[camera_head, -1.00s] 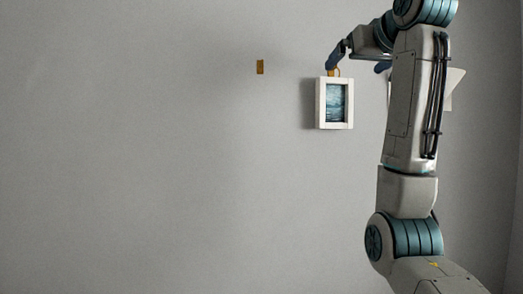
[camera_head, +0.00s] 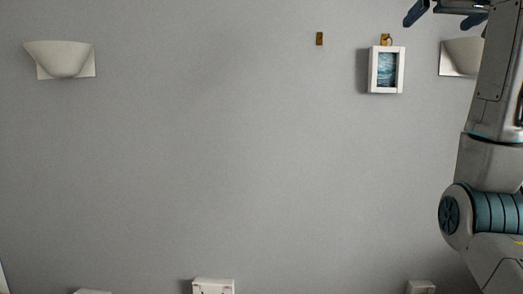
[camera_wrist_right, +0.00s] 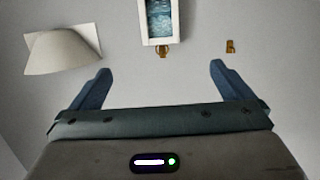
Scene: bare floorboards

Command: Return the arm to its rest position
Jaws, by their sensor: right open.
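My right gripper (camera_head: 443,14) is at the top right of the head view, above and to the right of the picture frame, apart from it. In the right wrist view its two blue fingers (camera_wrist_right: 161,70) are spread with nothing between them. The white picture frame (camera_head: 375,88) with a blue sea picture hangs upright on the wall from a brass hook (camera_head: 385,38). It also shows upside down in the right wrist view (camera_wrist_right: 145,24), beyond the fingers. My left gripper is not in view.
A second brass hook (camera_head: 319,39) is bare, left of the frame. White wall lamps (camera_head: 62,60) and (camera_head: 461,55) flank the wall; my right arm partly covers the right one. A white box-like thing (camera_head: 213,286) and others show at the bottom edge. The middle wall is clear.

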